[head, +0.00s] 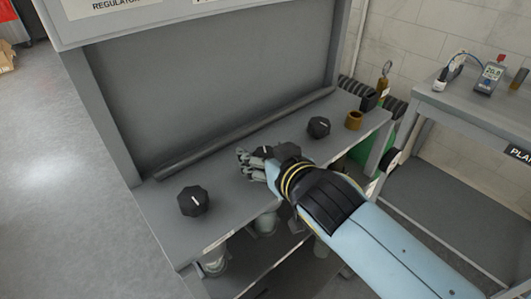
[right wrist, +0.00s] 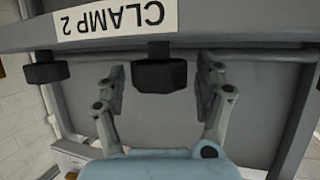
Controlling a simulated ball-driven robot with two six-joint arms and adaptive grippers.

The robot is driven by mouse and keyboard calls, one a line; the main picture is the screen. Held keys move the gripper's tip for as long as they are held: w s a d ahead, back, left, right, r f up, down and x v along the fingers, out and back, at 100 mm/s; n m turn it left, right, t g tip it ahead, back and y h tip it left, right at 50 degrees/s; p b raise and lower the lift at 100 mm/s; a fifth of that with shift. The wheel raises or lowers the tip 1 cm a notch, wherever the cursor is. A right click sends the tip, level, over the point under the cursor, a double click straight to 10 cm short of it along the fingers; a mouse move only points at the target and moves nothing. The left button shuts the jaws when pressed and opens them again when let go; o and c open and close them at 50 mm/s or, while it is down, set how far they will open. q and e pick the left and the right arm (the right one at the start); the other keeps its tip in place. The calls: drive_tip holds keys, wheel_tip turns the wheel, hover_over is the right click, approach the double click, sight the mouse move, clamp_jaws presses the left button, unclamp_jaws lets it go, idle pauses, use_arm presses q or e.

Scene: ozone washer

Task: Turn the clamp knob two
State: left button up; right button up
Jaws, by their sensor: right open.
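The clamp two knob (right wrist: 160,75) is a black faceted knob below an upside-down "CLAMP 2" label (right wrist: 112,20) in the right wrist view. The two fingers of my right gripper (right wrist: 161,88) stand open, one on each side of it; a gap shows on the left, and contact on the right is hard to tell. In the head view my right gripper (head: 252,165) reaches over the grey bench at the middle knob (head: 263,152), which it partly hides. My left gripper is not in view.
Another black knob (head: 193,200) stands at the left of the bench (head: 225,220), and one (head: 318,127) to the right beside a brown cylinder (head: 354,120). A grey back panel (head: 220,75) rises behind. A side table (head: 450,105) with a meter (head: 488,77) is at right.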

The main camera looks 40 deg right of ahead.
sight(266, 154)
drive_tip(key=shift+r, duration=0.1)
wheel_tip(266, 154, up, 10)
drive_tip(key=shift+f, duration=0.1)
idle(0.3)
drive_tip(key=shift+f, duration=0.1)
